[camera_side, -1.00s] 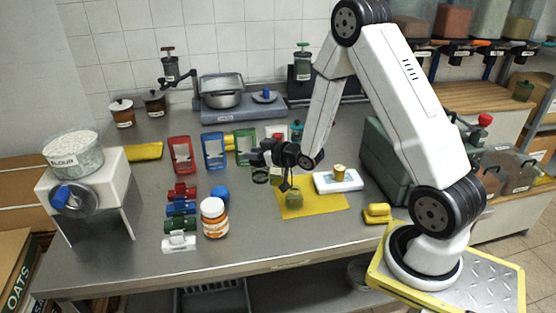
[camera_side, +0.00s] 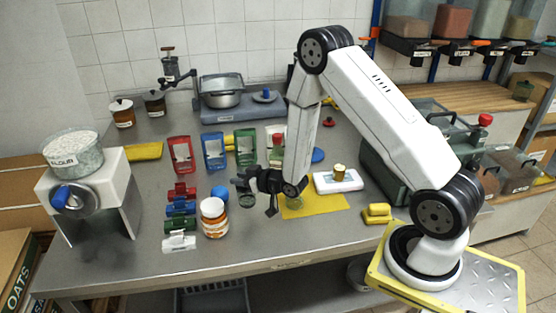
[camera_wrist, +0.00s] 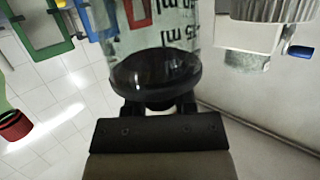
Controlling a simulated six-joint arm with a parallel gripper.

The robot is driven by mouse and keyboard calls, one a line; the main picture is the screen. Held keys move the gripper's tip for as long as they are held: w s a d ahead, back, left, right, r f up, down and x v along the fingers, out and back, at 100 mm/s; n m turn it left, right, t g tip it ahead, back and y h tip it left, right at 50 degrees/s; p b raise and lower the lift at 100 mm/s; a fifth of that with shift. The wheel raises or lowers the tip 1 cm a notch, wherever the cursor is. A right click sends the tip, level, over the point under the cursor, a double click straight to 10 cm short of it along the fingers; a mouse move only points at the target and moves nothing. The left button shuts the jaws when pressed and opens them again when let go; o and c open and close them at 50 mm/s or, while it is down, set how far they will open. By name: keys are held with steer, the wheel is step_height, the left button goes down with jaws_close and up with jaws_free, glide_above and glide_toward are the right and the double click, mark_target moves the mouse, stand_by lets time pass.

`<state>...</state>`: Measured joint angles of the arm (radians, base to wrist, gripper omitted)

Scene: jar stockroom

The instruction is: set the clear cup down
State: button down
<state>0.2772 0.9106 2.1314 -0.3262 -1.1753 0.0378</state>
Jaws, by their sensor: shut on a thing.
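My gripper (camera_side: 243,184) is shut on the clear cup (camera_side: 248,200). In the side view the cup is small and partly hidden by my gripper, to the right of the orange-and-white jar (camera_side: 213,217). I cannot tell whether its base touches the counter. In the wrist view the clear cup (camera_wrist: 150,35) fills the top middle, with dark ml markings on its wall and a dark band near my gripper (camera_wrist: 157,105).
The yellow mat (camera_side: 325,203) lies right of the cup, with a white scale (camera_side: 348,186) beyond it. Red, blue and green frames (camera_side: 213,151) stand behind. Coloured clips (camera_side: 178,243) and a blue knob-like item (camera_side: 219,192) lie left. The counter's front strip is clear.

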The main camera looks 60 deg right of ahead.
steer(key=shift+f, duration=0.75)
steer(key=shift+f, duration=1.8)
steer(key=shift+f, duration=0.15)
steer(key=shift+c, duration=2.1)
jaws_free()
steer(key=v, duration=1.2)
steer(key=shift+r, duration=0.2)
steer(key=shift+w+a, duration=0.1)
